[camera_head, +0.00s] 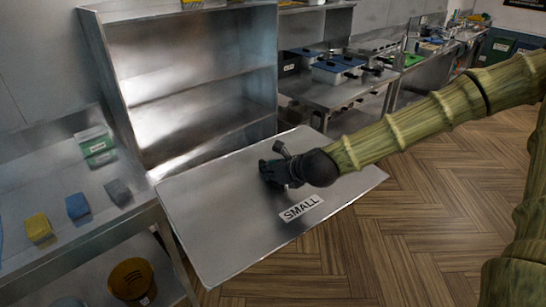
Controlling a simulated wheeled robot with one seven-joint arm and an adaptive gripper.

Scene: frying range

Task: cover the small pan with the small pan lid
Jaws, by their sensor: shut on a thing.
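The small pan lid (235,222) is a flat, shiny rectangular metal sheet with a white label reading SMALL. It is held out in front of me in the middle of the view, slightly slanted in the picture. My gripper (272,168) is dark and sits at the lid's middle, shut on its handle; the fingers and my arm hide the handle. I cannot pick out the small pan for certain. Several pans with blue lids (330,67) stand on the steel range (330,95) at the back, too small to read any label.
An empty steel shelf unit (190,75) stands behind the lid. A steel counter (75,225) at left carries yellow, blue and grey sponges and a green-and-white box (96,146). A brown bucket (132,281) is below. Wooden floor (430,220) is open at right.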

